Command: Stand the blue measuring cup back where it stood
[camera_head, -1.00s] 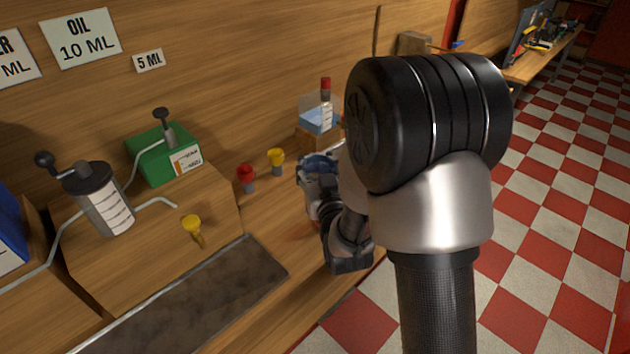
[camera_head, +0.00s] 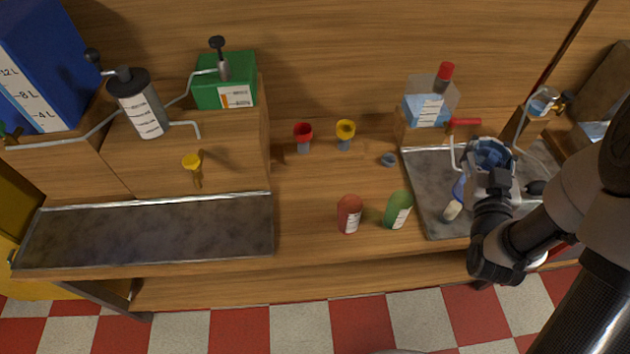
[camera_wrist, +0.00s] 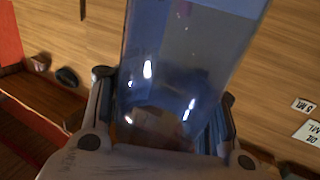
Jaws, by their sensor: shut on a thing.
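The blue measuring cup (camera_wrist: 185,65) is see-through and fills the middle of the wrist view, between the two fingers of my gripper (camera_wrist: 165,120). My gripper is shut on it. In the head view the cup (camera_head: 489,152) shows as a blue round shape at the end of my gripper (camera_head: 492,168), over or near the grey metal tray (camera_head: 425,175) on the right. I cannot tell its exact tilt or height above the tray. A small blue-grey round piece (camera_head: 388,160) lies on the wooden bench left of that tray.
A red bottle (camera_head: 349,214) and a green bottle (camera_head: 398,211) stand near the bench front. Red (camera_head: 303,134) and yellow (camera_head: 345,131) funnel-topped pieces stand behind. A clear container with blue liquid (camera_head: 428,108) is at the back.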

